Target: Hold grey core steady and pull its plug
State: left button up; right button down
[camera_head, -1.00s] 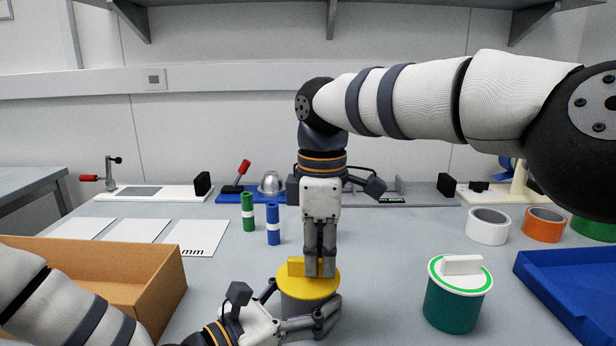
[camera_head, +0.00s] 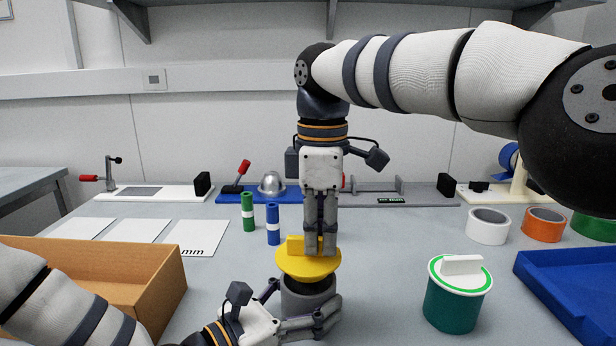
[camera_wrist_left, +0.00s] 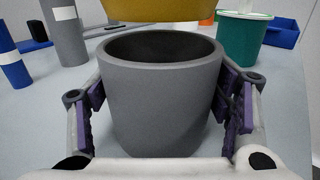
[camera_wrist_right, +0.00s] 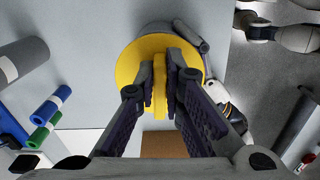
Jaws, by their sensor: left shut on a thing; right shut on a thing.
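The grey core (camera_head: 306,298) is a hollow open-topped cup on the table. In the left wrist view the core (camera_wrist_left: 160,95) stands upright between the fingers. My left gripper (camera_head: 325,318) is shut on the core from both sides. The yellow plug (camera_head: 308,264) is a round disc with an upright grip tab. My right gripper (camera_head: 321,240) comes from above and is shut on the tab. The plug is slightly tilted in the head view. In the left wrist view the plug (camera_wrist_left: 180,9) is above the core's rim, with a gap. The right wrist view shows the plug (camera_wrist_right: 135,65) from above.
A green core with a white-tabbed lid (camera_head: 455,308) stands to the right. A blue tray (camera_head: 570,290) is at the far right, a cardboard box (camera_head: 160,285) at the left. Green (camera_head: 248,212) and blue (camera_head: 273,224) rolls stand behind. Tape rolls (camera_head: 487,227) are at the back right.

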pick_arm(q)
jog(key=shift+s+f, duration=0.1)
jog(key=shift+f, duration=0.25)
pick_arm(e)
jog(key=shift+r, duration=0.95)
pick_arm(q)
jog(key=o, duration=1.3)
jog(key=shift+o, duration=0.3)
jog(key=shift+r, duration=0.1)
